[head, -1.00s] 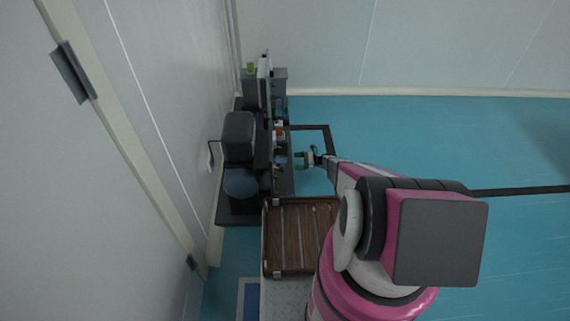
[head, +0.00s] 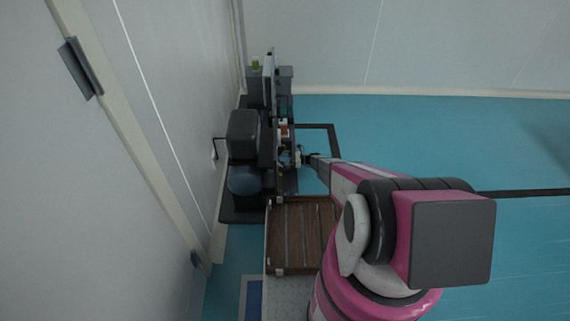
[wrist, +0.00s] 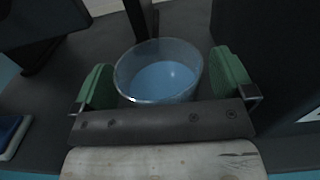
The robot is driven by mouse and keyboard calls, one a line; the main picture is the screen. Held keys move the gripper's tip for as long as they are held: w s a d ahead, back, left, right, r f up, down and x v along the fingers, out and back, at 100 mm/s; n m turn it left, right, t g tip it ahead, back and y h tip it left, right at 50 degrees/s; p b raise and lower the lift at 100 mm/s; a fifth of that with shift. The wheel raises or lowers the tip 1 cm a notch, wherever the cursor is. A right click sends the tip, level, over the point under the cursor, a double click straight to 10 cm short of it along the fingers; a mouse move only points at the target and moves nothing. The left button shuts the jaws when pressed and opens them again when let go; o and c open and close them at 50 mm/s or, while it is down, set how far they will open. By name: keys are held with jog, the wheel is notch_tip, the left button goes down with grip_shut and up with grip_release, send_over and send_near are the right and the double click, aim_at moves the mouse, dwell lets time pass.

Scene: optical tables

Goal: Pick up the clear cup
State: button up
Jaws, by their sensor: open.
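The clear cup (wrist: 158,72) stands on a dark table top (wrist: 80,55) in the wrist view. Its round rim faces the camera and the bottom looks light blue. My gripper (wrist: 165,82) is open, with one green finger pad on the left of the cup and one on the right. The cup sits between the pads, with a visible gap on at least the left side. In the head view my gripper (head: 300,158) reaches the edge of the dark table; the cup is too small there to make out clearly.
In the head view, a dark rounded object (head: 243,132) and a blue round one (head: 244,180) stand behind the table edge. A brown slatted surface (head: 300,235) lies nearer me. In the wrist view a blue item (wrist: 12,135) is at left and a dark block (wrist: 262,45) at right.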

jog(key=shift+a, duration=0.15)
jog(key=c, duration=1)
jog(key=shift+r, duration=0.1)
